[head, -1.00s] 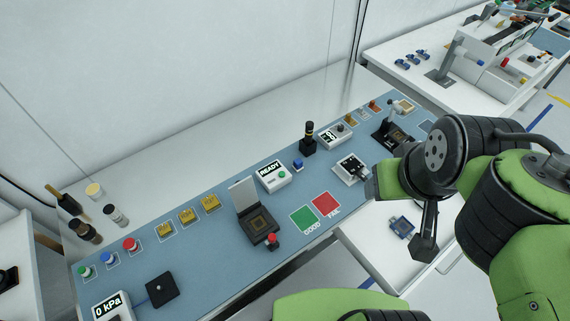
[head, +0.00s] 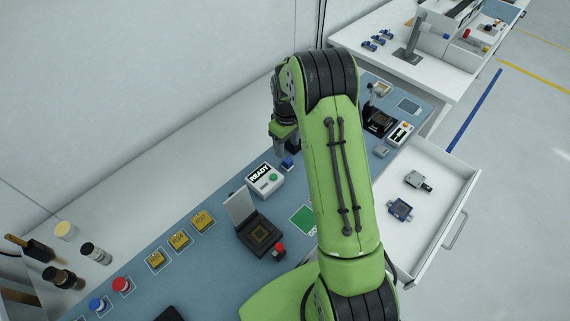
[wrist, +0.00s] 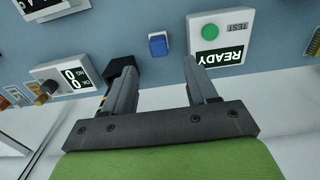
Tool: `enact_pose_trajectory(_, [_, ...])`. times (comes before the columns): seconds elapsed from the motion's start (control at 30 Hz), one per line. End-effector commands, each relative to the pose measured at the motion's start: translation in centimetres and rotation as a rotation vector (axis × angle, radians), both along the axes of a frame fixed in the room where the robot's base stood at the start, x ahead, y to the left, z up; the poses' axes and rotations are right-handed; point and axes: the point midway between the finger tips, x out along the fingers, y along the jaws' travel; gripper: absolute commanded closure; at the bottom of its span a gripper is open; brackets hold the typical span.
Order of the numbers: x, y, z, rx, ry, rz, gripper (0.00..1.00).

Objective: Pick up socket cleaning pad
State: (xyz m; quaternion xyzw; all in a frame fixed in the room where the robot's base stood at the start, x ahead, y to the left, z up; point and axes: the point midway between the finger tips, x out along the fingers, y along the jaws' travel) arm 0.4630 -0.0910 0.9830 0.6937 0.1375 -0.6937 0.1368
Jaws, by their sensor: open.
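A small blue block (head: 287,163), which looks like the cleaning pad, lies on the blue bench mat beside the READY box. It also shows in the wrist view (wrist: 158,44), flat on the mat, just beyond my fingertips and roughly centred between them. My gripper (wrist: 160,64) is open and empty, with its two fingers apart. In the head view my gripper (head: 283,147) hangs at the back of the mat, close to the block. I cannot tell its exact height above the mat. No finger visibly touches the block.
The READY box (wrist: 217,37) is close to the right finger in the wrist view. A black holder (wrist: 123,69) is partly behind the left finger. An open-lidded socket (head: 259,234) stands on the mat. An open drawer (head: 440,160) holds a grey and a blue part.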

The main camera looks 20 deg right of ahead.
Motion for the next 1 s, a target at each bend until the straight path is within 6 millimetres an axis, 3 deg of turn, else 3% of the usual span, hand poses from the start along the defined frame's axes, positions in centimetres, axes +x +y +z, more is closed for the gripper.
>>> enact_pose_trajectory(0.03, [-0.1,0.0,-1.2,0.001,0.004,0.0,0.43])
enact_pose_trajectory(0.23, [-0.1,-0.1,-3.6,-0.001,0.002,-0.002,0.43])
enact_pose_trajectory(0.43, [-0.3,-0.2,-7.3,0.001,0.003,-0.001,0.43])
enact_pose_trajectory(0.7, [-0.3,-0.2,-8.1,-0.001,0.0,-0.001,0.43])
enact_pose_trajectory(0.77, [-0.3,-0.2,-8.1,-0.001,0.0,-0.001,0.49])
enact_pose_trajectory(1.0, [-0.3,-0.2,-8.1,-0.001,0.0,-0.001,0.85])
